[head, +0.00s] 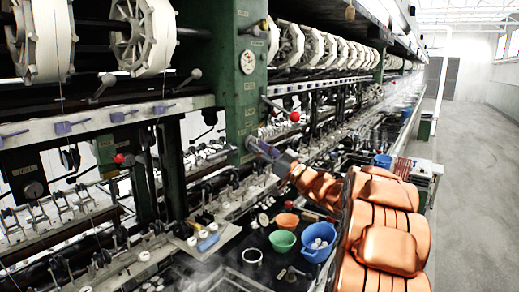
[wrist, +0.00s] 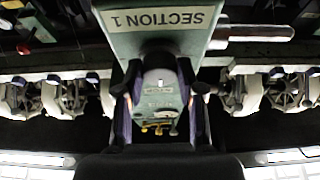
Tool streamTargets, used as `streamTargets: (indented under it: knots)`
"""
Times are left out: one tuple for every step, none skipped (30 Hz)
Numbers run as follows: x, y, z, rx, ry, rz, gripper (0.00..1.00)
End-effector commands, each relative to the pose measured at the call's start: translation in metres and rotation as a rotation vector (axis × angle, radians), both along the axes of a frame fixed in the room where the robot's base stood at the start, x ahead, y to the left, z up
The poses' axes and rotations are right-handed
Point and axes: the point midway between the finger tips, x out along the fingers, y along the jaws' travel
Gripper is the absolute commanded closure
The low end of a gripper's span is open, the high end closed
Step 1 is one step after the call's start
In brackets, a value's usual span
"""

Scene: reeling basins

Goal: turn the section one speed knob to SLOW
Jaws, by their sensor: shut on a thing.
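In the head view my gripper (head: 258,148) reaches up and left to the front of the green post (head: 243,100). In the wrist view the fingers of my gripper (wrist: 160,88) stand on either side of a small grey-green part with a little label, which I take to be the section one speed knob's place. The fingers are closed on the knob there, but its outline and pointer are hard to make out. The "SECTION 1" plate (wrist: 158,19) is just above. No SLOW mark can be read.
A round gauge (head: 248,62) is on the post. A red-ball lever (head: 294,116) sticks out to the right of the gripper. Below are a blue basin (head: 318,250), a green bowl (head: 282,241) and an orange bowl (head: 287,220). The aisle floor (head: 470,200) is clear at right.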

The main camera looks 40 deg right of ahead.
Motion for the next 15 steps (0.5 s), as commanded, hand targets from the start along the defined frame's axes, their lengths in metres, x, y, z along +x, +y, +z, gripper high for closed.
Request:
streamTargets:
  knots:
    - [0.0000, 0.0000, 0.0000, 0.000, 0.000, 0.000, 0.90]
    - [0.0000, 0.0001, 0.0000, 0.000, 0.000, 0.000, 0.93]
    - [0.0000, 0.0001, 0.0000, 0.000, 0.000, 0.000, 0.97]
    - [0.0000, 0.0001, 0.0000, 0.000, 0.000, 0.000, 0.97]
    - [0.0000, 0.0000, -0.0002, -0.001, 0.000, 0.000, 0.97]
    - [0.0000, 0.0000, -0.0004, -0.002, -0.001, 0.000, 0.97]
    - [0.0000, -0.0001, -0.0007, -0.004, -0.001, 0.000, 0.97]
    - [0.0000, -0.0001, -0.0009, -0.007, -0.003, 0.000, 0.97]
    - [0.0000, -0.0003, -0.0015, -0.013, -0.004, 0.000, 0.97]
    - [0.0000, -0.0004, -0.0020, -0.020, -0.006, 0.000, 0.97]
    - [0.0000, -0.0007, -0.0024, -0.027, -0.009, -0.001, 0.97]
    - [0.0000, -0.0011, -0.0031, -0.040, -0.013, -0.001, 0.97]
    - [-0.0001, -0.0014, -0.0037, -0.051, -0.017, -0.002, 0.97]
    - [-0.0001, -0.0016, -0.0043, -0.064, -0.021, -0.002, 0.97]
    - [0.0001, -0.0019, -0.0049, -0.084, -0.028, -0.002, 0.97]
